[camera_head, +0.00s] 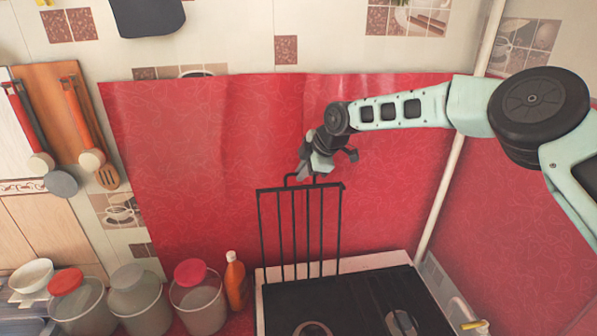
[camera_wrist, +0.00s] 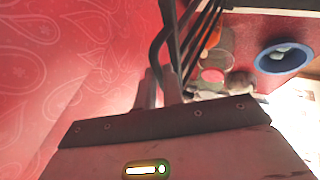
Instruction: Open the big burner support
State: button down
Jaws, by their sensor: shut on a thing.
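The big burner support (camera_head: 308,230) is a black wire grate standing roughly upright at the back edge of the stove (camera_head: 355,290), in front of the red oilcloth. My gripper (camera_head: 309,175) is at the top of the grate, shut on its raised top part. In the wrist view, the two fingers of my gripper (camera_wrist: 160,88) close around a bent black bar, and the grate's long bars (camera_wrist: 196,42) run away beyond them. The exact contact is partly hidden between the fingers.
Two burners show on the stove's dark top. An orange bottle (camera_head: 235,281) and several lidded containers, one a red-lidded container (camera_head: 199,300), stand left of the stove. A pale pipe (camera_head: 440,200) runs down the corner on the right. Utensils hang at the far left.

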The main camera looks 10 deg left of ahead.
jog(key=shift+w+a+r, duration=0.1)
jog(key=shift+w, duration=0.15)
jog(key=c, duration=1.8)
grip_release()
jog(key=shift+s+d+r+b, duration=0.1)
jog(key=shift+d+r+b, duration=0.15)
jog(key=shift+b, duration=0.1)
jog(key=b+v, duration=0.7)
jog(key=v, duration=0.9)
jog(key=shift+r, duration=0.35)
